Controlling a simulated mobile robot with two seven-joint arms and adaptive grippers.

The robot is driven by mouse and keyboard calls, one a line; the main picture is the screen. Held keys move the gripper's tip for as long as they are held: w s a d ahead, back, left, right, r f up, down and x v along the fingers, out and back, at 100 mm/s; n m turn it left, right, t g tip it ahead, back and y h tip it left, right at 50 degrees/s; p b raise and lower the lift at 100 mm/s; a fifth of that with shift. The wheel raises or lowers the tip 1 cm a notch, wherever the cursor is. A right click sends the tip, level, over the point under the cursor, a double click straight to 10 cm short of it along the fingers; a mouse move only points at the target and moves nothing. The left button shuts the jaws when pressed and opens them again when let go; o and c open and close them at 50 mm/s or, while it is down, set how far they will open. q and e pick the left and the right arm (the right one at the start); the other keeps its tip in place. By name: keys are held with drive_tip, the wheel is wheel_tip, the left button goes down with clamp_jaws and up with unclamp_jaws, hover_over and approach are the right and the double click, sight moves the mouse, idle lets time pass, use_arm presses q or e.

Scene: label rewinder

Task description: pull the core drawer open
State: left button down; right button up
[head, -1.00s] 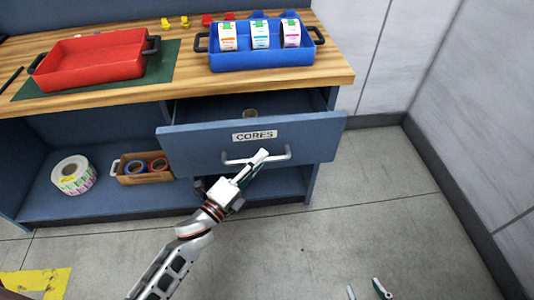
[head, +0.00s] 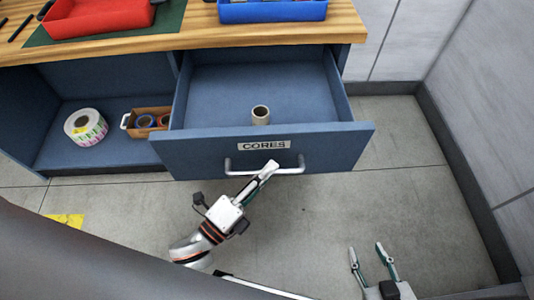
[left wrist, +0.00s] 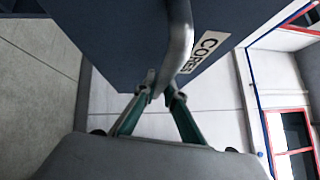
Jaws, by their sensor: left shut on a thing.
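The blue core drawer (head: 200,153) with a "CORES" label (head: 264,145) stands pulled well out of the bench. A single cardboard core (head: 261,115) stands upright inside it. My left gripper (head: 270,168) is at the middle of the drawer's metal handle (head: 236,172). In the left wrist view its two fingers (left wrist: 160,98) close on the handle bar (left wrist: 178,50). My right gripper (head: 372,252) is low at the right, over the floor, with its fingers apart and nothing between them.
A red tray (head: 100,18) on a green mat and a blue tray (head: 272,12) are on the wooden bench top. A label roll (head: 86,127) and a small wooden box (head: 137,128) with rings sit on the lower shelf. A wall stands at the right; the floor before the drawer is clear.

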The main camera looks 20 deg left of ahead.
use_arm(q)
drive_tip(key=shift+s+d, duration=0.15)
drive_tip(key=shift+s, duration=0.6)
use_arm(e)
drive_tip(key=shift+w+a+r, duration=0.1)
drive_tip(key=shift+r, duration=0.05)
drive_tip(key=shift+s, duration=0.2)
use_arm(q)
drive_tip(key=c, duration=2.2)
unclamp_jaws()
drive_tip(key=shift+o, duration=0.6)
use_arm(e)
drive_tip(key=shift+s, duration=0.15)
drive_tip(key=shift+f, duration=0.2)
use_arm(q)
drive_tip(key=v, duration=1.2)
